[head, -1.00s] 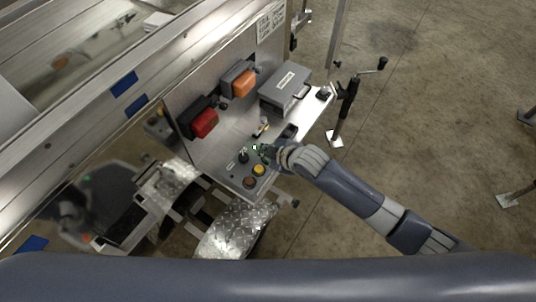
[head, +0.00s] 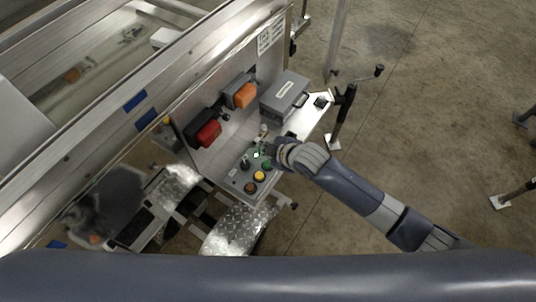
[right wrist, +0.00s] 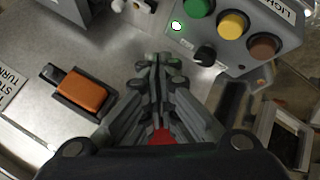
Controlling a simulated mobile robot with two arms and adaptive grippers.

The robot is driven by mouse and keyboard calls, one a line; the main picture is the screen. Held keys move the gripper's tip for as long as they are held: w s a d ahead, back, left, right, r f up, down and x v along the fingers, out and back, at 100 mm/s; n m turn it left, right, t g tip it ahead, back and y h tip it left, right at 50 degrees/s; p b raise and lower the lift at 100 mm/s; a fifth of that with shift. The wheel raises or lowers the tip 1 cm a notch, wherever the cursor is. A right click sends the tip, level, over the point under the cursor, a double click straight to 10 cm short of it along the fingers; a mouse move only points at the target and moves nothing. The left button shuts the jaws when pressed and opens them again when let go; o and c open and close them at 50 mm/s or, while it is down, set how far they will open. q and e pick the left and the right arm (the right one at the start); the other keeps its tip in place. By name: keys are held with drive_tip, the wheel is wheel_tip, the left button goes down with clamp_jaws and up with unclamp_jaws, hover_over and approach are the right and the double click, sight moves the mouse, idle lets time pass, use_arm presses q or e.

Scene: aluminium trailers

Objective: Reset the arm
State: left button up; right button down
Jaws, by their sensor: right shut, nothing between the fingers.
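My right gripper (head: 266,148) is above the trailer's metal shelf, at the far end of a grey control box (head: 240,181). It also shows in the right wrist view (right wrist: 158,62), with its fingers together and nothing between them. The control box carries a green button (right wrist: 197,7), a yellow button (right wrist: 233,25), a brown-red button (right wrist: 263,46) and a black knob (right wrist: 205,55). A small light glows green-white beside them. My left gripper is not in view.
A red lamp (head: 208,133) and an orange lamp (head: 244,95) are on the upright panel. A grey case (head: 285,94) stands on the shelf. A crank jack (head: 346,105) stands at the right. Open concrete floor (head: 430,130) lies to the right.

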drive_tip(key=s+d+r+m+g+h, duration=0.25)
drive_tip(key=s+d+m, duration=0.45)
drive_tip(key=s+d, duration=0.5)
drive_tip(key=s+d+r+m+g+h, duration=0.1)
drive_tip(key=s+d+m+h, duration=0.2)
drive_tip(key=s+d+m, duration=0.85)
drive_tip(key=s+a+f+n+g+b, duration=0.1)
drive_tip(key=s+f+n+b, duration=0.1)
drive_tip(key=f, duration=1.2)
drive_tip(key=s+a+f+n+g+b, duration=0.1)
drive_tip(key=s+f+n, duration=0.1)
drive_tip(key=f, duration=1.3)
use_arm(q)
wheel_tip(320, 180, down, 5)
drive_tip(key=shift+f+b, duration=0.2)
drive_tip(key=shift+b, duration=1)
use_arm(e)
drive_tip(key=s+d+f, duration=0.2)
drive_tip(key=s+f, duration=1.5)
drive_tip(key=f, duration=0.1)
drive_tip(key=shift+d+g, duration=0.3)
drive_tip(key=shift+g, duration=0.05)
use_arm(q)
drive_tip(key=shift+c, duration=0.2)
